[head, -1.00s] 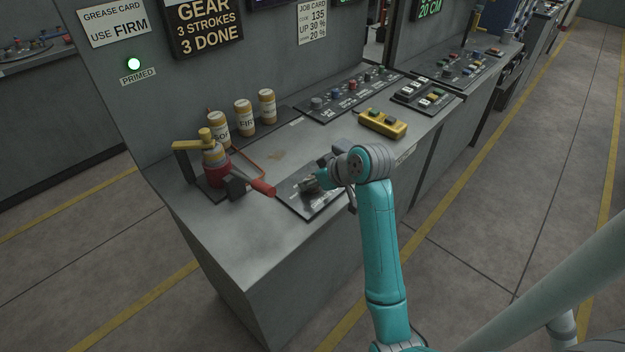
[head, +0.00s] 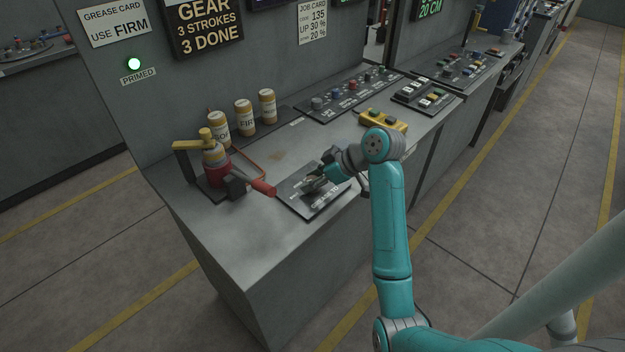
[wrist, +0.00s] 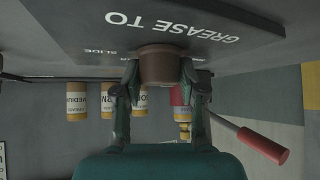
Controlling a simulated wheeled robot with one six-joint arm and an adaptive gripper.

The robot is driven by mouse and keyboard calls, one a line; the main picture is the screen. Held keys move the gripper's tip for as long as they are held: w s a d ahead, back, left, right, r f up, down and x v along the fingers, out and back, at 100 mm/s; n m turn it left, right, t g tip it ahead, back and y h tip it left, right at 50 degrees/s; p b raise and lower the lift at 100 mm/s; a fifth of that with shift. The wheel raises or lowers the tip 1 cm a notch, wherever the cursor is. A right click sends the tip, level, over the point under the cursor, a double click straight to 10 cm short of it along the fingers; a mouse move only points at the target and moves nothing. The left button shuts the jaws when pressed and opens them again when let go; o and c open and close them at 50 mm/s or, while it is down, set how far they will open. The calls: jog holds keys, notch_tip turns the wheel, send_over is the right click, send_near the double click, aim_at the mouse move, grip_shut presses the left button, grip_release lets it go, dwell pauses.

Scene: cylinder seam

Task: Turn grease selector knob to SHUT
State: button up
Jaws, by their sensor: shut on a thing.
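The grease selector knob (wrist: 157,66) shows in the wrist view as a brown round knob on a dark plate lettered "GREASE TO" and "SLIDE". The fingers of my gripper (wrist: 160,80) stand on both sides of the knob and are shut on it. In the head view my gripper (head: 318,180) is over the dark selector plate (head: 300,198) near the front of the bench, and it hides most of the knob. The knob's pointer and the SHUT mark cannot be made out.
A red and brass grease pump (head: 214,165) with a red-gripped lever (head: 262,187) stands just left of the plate. Several grease cartridges (head: 245,118) stand behind. A yellow pendant box (head: 383,120) lies to the right.

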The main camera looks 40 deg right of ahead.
jog(key=o, duration=1.1)
jog(key=shift+o, duration=0.2)
jog(key=v, duration=0.7)
jog(key=shift+s+d+r, duration=0.1)
jog(key=shift+s+r, duration=0.1)
